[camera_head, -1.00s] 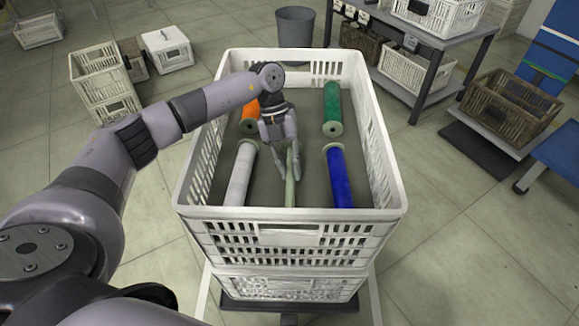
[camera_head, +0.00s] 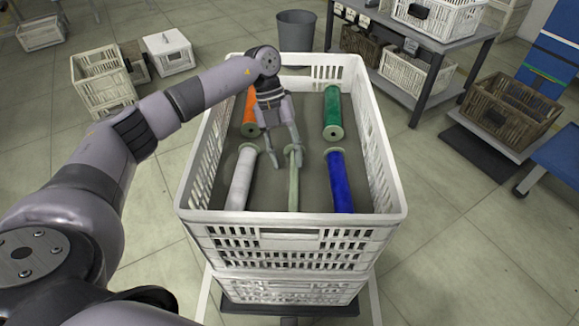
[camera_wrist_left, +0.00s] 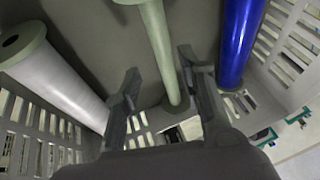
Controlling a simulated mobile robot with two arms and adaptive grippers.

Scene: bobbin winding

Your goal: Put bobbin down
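A pale green bobbin (camera_head: 294,180) lies in the white crate (camera_head: 289,220), between a white bobbin (camera_head: 240,178) and a blue bobbin (camera_head: 339,182). My left gripper (camera_head: 287,160) is over the far end of the pale green bobbin, with its fingers spread apart. In the left wrist view the open fingers (camera_wrist_left: 160,85) stand on either side of the pale green bobbin (camera_wrist_left: 158,45) and do not appear to touch it. The white bobbin (camera_wrist_left: 55,80) and blue bobbin (camera_wrist_left: 240,40) flank it there. My right gripper is not in view.
An orange bobbin (camera_head: 250,122) and a dark green bobbin (camera_head: 333,113) lie at the crate's far end. The crate's slotted walls rise around the bobbins. A shelf rack (camera_head: 430,60) with crates stands at right, and a grey bin (camera_head: 296,31) stands behind.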

